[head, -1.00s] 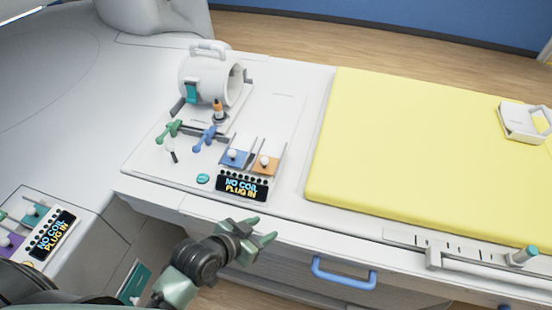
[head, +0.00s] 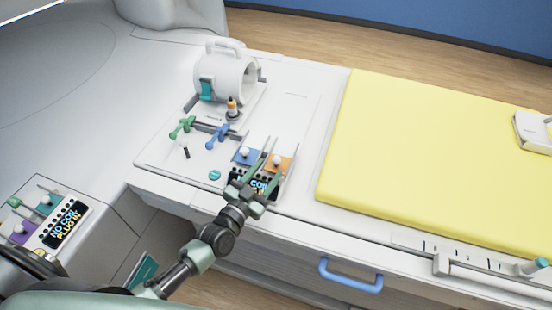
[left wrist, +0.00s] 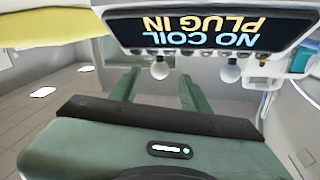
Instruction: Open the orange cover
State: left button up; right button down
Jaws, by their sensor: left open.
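The orange cover (head: 286,162) is a small flat plate with a white round knob on the console, right of a blue cover (head: 240,158). My left gripper (head: 272,168) comes in from below, over the console's display, with its open fingers at the orange cover and partly hiding it. In the left wrist view, the open left gripper (left wrist: 158,76) has a white knob (left wrist: 160,70) between its fingertips. A second white knob (left wrist: 230,73) is right of the fingers. I cannot tell if the fingers touch the knob. My right gripper is not in view.
The display (left wrist: 205,32) reads "NO COIL PLUG IN". A yellow mat (head: 430,150) lies right. A blue drawer handle (head: 350,278) is below the table edge.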

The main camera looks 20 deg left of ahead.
aim_at(274, 163)
pick_arm(q)
jog(key=x, duration=0.5)
jog(key=shift+w+d+p, duration=0.1)
jog(key=shift+w+p, duration=0.05)
jog(key=shift+p, duration=0.15)
grip_shut()
dwell(1.1)
